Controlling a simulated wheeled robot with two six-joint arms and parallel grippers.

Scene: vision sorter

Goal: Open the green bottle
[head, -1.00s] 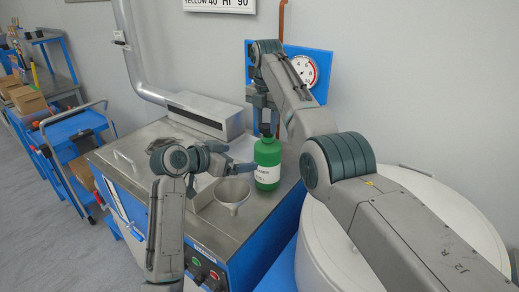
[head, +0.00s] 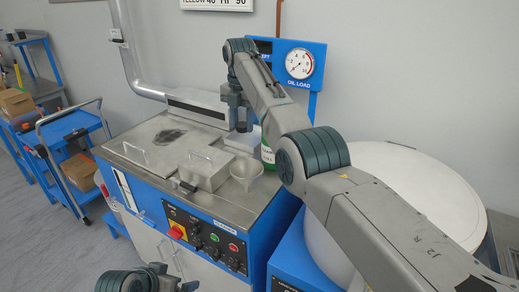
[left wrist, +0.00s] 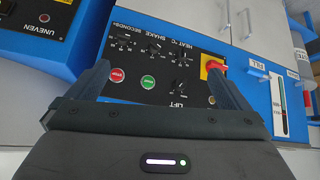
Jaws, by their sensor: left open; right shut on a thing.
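The green bottle (head: 268,152) with a white label stands upright at the right side of the metal worktop, mostly hidden behind my right arm. Its top is hidden. My right gripper (head: 241,126) points down just left of the bottle, shut on a small dark thing that looks like the bottle's cap; the fingers mostly hide it. My left gripper (left wrist: 160,85) is open and empty, in front of the machine's control panel. In the head view the left arm shows only at the bottom edge.
A metal funnel (head: 246,172) stands left of the bottle, beside a lidded metal box (head: 205,167). The control panel (head: 205,237) carries knobs and buttons. A large white drum (head: 400,185) stands right; a blue cart (head: 78,150) stands left.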

